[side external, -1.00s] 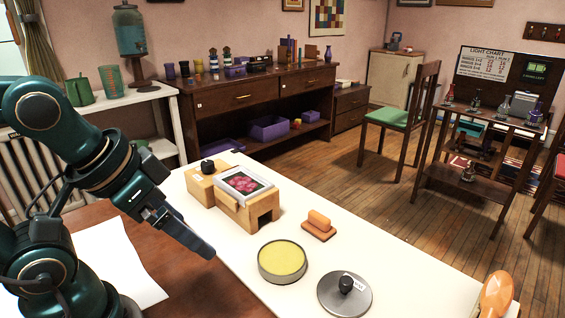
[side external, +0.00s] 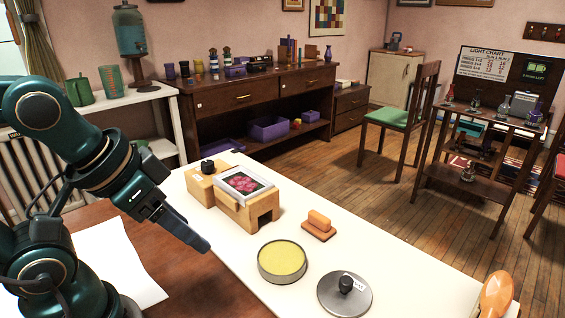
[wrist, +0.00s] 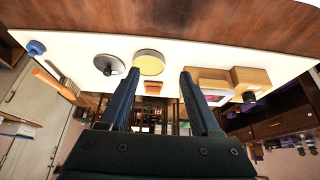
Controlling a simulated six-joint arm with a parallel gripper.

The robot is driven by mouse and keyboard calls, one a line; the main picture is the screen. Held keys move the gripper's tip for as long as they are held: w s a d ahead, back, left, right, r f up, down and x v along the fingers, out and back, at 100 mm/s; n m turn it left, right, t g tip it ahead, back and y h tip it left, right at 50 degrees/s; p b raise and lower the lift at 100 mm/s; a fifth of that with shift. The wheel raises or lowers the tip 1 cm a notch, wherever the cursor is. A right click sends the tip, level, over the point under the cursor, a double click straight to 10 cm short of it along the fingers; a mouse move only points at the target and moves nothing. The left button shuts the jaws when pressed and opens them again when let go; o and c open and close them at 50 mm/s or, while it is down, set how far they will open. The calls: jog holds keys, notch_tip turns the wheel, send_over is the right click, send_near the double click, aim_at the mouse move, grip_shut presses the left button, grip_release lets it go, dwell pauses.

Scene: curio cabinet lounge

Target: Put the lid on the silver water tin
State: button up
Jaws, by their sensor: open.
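The silver-grey round tin (side external: 283,268) stands open on the white tabletop, with yellow showing inside. It also shows in the wrist view (wrist: 149,64). The grey disc lid (side external: 333,303), with a black knob and a small white label, lies flat to the right of the tin, apart from it. The lid is left of the tin in the wrist view (wrist: 104,69). My gripper (side external: 205,248) is to the left of the tin in the side view, above the table. Its two fingers are spread with nothing between them in the wrist view (wrist: 158,76).
A wooden box with a framed flower picture (side external: 244,186) and a smaller wooden block with a black knob (side external: 203,186) stand behind. An orange block (side external: 319,224) lies behind the tin. An orange object (side external: 496,294) is at the right end. White paper (side external: 118,262) lies on brown wood.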

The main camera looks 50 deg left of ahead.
jog(key=w+r+n, duration=0.2)
jog(key=w+r, duration=0.3)
jog(key=r, duration=0.1)
jog(key=m+g, duration=0.2)
jog(key=g, duration=0.2)
send_over(347, 280)
jog(key=f, duration=1.3)
jog(key=shift+s+f, duration=0.35)
jog(key=shift+s, duration=0.05)
jog(key=shift+w+f, duration=0.15)
jog(key=shift+f, duration=1)
jog(key=shift+w+f, duration=0.15)
jog(key=shift+f, duration=1)
grip_shut()
